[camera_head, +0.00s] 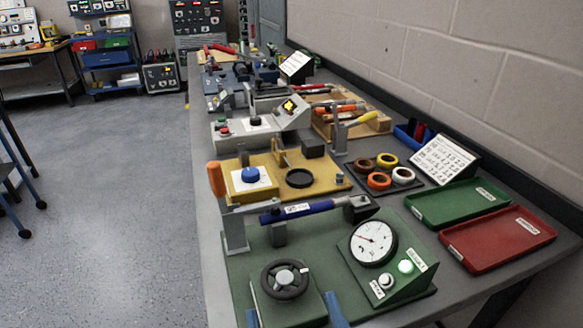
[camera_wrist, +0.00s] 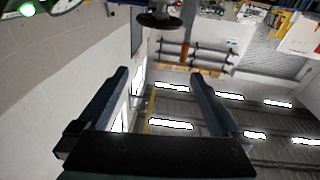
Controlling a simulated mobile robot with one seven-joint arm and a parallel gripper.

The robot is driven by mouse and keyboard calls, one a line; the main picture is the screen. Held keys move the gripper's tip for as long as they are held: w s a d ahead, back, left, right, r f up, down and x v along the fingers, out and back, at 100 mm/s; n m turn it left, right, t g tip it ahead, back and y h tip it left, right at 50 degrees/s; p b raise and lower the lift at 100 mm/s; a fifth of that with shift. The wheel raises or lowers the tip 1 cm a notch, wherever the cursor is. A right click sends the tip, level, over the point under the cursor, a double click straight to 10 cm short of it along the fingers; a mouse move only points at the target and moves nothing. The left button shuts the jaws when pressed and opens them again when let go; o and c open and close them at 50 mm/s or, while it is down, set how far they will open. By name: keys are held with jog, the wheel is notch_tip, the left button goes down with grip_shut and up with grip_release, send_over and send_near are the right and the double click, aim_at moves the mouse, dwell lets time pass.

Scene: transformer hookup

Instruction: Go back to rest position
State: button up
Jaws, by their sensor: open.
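My gripper (camera_head: 293,314) shows at the bottom edge of the head view as two blue fingertips, in front of the green board and near the handwheel. In the wrist view my gripper (camera_wrist: 160,78) is open, with its two dark blue fingers wide apart and nothing between them. The black handwheel (camera_head: 285,279) sits on the green board (camera_head: 240,270); it also shows at the top of the wrist view (camera_wrist: 158,20), beyond the fingertips and apart from them. Most of my arm is out of view.
A round gauge (camera_head: 373,242) with a lit green button (camera_head: 405,266) stands right of the handwheel. A blue-handled lever (camera_head: 300,209) lies behind. Red (camera_head: 497,239) and green (camera_head: 456,203) trays lie at the right by the wall.

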jog(key=w+a+r+t, duration=0.2)
jog(key=w+r, duration=0.3)
jog(key=r, duration=0.6)
notch_tip(320, 180, up, 40)
jog(key=s+d+m+t+h+p, duration=0.1)
jog(key=t+h+p, duration=0.3)
jog(key=p, duration=1)
jog(key=s+m+t, duration=0.1)
jog(key=t, duration=0.1)
jog(key=shift+s+m+t+p, duration=0.2)
jog(key=shift+m+t+p, duration=0.1)
jog(key=shift+m, duration=0.1)
jog(key=shift+d+f, duration=0.1)
jog(key=shift+f, duration=0.1)
